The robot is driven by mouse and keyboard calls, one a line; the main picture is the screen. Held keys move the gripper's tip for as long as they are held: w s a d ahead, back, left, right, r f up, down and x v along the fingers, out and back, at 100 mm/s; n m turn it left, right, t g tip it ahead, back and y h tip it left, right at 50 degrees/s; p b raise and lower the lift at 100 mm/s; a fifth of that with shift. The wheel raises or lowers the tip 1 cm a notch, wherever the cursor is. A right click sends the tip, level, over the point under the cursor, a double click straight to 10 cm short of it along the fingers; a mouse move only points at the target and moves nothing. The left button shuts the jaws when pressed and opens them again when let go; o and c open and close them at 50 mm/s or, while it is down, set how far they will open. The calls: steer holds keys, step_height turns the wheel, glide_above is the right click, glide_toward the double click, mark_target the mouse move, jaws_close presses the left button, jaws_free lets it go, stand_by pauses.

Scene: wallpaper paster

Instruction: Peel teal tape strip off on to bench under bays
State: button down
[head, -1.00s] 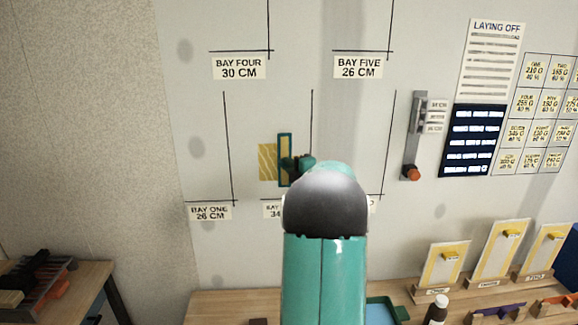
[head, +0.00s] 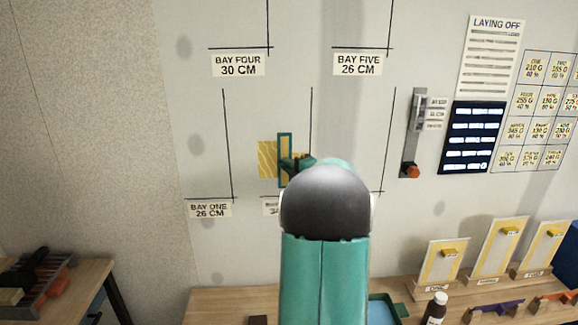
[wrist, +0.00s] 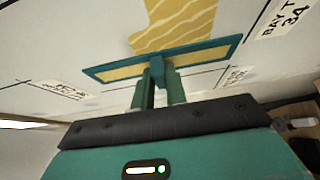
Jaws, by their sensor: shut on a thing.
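The teal tape strip (head: 284,146) stands upright against the pale wall in bay two, along the right edge of a yellow patterned piece (head: 267,160). In the wrist view the strip (wrist: 205,52) is a long teal-edged bar with yellow showing inside it and a raised teal tab at its middle. My gripper (wrist: 158,82) is shut on that tab. The yellow piece (wrist: 178,20) lies beyond the strip there. In the head view my gripper (head: 292,166) is partly hidden behind my arm. I cannot tell whether the strip still touches the wall all along.
A side table (head: 85,285) with tools is at the left. The bench's left part is mostly clear.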

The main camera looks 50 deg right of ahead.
steer(key=s+a, duration=0.4)
steer(key=shift+a, duration=0.25)
stand_by(0.3)
steer(key=shift+w, duration=0.15)
